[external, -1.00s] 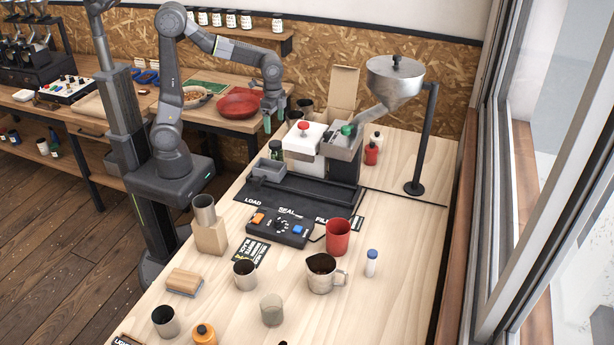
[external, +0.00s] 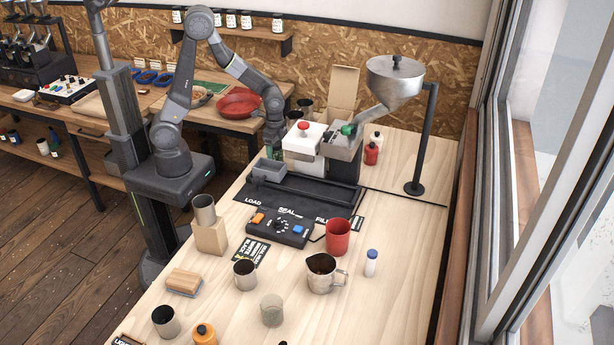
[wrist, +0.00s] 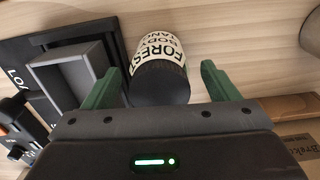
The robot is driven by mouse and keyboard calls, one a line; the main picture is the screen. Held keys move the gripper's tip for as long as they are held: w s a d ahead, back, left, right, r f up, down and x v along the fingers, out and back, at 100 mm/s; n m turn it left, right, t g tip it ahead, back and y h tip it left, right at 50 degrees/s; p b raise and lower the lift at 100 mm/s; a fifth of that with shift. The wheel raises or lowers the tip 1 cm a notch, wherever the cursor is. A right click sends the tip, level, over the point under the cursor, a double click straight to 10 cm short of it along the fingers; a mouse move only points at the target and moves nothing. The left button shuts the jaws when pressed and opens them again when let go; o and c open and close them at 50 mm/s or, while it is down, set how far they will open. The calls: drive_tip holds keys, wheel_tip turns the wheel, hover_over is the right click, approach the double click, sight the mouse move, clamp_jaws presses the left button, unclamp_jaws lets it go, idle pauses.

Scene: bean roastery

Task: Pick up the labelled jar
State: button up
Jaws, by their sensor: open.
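The labelled jar (wrist: 158,62) shows in the wrist view with a black lid and a cream label reading "FOREST BODY TANG", the end cut off by its curve. My gripper (wrist: 160,72) is open, with one green finger on each side of the jar. The jar lies between or just ahead of the fingertips, with a gap visible at the right finger; the left gap is very narrow. In the external view my gripper (external: 271,150) is low at the back left of the wooden table, and it mostly hides the jar there.
A grey tray (external: 268,171) stands close in front of my gripper, and also shows left of the jar in the wrist view (wrist: 68,75). The white sealing machine (external: 304,141) is just to the right. A cardboard box (external: 344,86) stands behind. A red pan (external: 238,103) lies on the back bench.

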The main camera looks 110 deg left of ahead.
drive_tip(key=shift+f, duration=0.55)
drive_tip(key=c, duration=1.2)
